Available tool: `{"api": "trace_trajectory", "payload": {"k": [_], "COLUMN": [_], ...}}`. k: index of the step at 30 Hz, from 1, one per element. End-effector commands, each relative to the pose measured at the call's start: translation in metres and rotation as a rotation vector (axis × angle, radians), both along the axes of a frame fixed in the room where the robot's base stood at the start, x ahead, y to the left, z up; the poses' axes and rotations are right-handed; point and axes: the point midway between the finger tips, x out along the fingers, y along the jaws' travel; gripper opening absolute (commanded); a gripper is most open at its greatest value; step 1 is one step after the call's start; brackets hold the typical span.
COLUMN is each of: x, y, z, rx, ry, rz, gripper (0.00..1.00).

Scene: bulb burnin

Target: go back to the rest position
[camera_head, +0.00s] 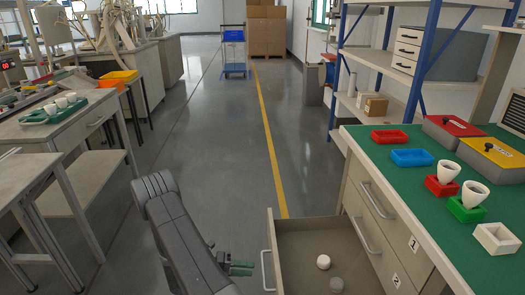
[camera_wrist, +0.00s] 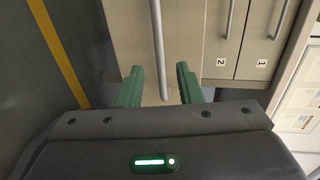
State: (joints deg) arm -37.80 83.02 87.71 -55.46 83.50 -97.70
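My gripper (camera_head: 240,268) is low in front of the pulled-out drawer (camera_head: 305,243) of the green-topped cabinet. In the wrist view my gripper (camera_wrist: 158,72) has its two green fingers apart, with the drawer's grey bar handle (camera_wrist: 158,40) running between them. Neither finger visibly clamps the handle. In the head view the handle (camera_head: 267,270) is just right of the fingers. My grey arm reaches in from the lower left.
The green counter (camera_head: 392,160) at the right carries red and blue trays, white cups in red and green holders, and two lidded boxes. Benches stand at the left. The aisle floor (camera_head: 225,130) is clear up to a blue cart (camera_head: 233,55) and cardboard boxes (camera_head: 266,30).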

Motion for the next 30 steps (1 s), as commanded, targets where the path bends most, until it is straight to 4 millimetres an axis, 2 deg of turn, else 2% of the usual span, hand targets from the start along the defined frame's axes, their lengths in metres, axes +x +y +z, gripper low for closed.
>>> {"api": "trace_trajectory", "payload": {"k": [3,10,25,30], "x": [0.001,0.003,0.003,-0.001], "y": [-0.022,-0.045,-0.050,-0.052], "z": [-0.006,-0.010,-0.009,-0.001], "rx": [0.000,0.001,0.002,0.010], "ry": [0.002,0.000,-0.002,-0.019], "rz": [-0.003,-0.001,-0.001,-0.030], "gripper": [0.32,0.32,0.32,0.32]}}
